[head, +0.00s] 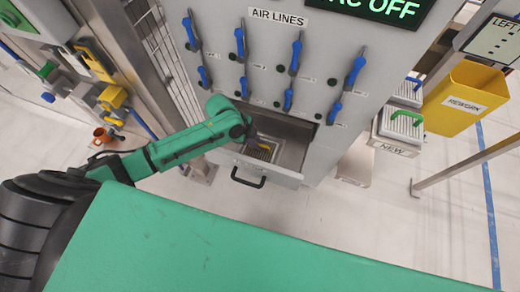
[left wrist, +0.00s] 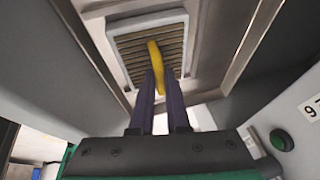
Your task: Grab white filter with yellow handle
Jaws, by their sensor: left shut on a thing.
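The white filter (left wrist: 123,34) has a pleated face and a yellow handle (left wrist: 155,60). It lies in an open drawer (head: 283,172) of the grey cabinet, and part of it shows in the head view (head: 251,151). My left gripper (left wrist: 160,80) has its two dark fingers at the yellow handle, shut on it. In the head view the green left arm reaches over the drawer from the left and hides the gripper's fingers. My right gripper is not in view.
The cabinet front carries blue-handled air line valves (head: 295,55). A yellow REWORK bin (head: 466,97) stands at the right. A holder labelled NEW (head: 393,148) has a filter with a green handle (head: 406,115). The floor in front of the drawer is clear.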

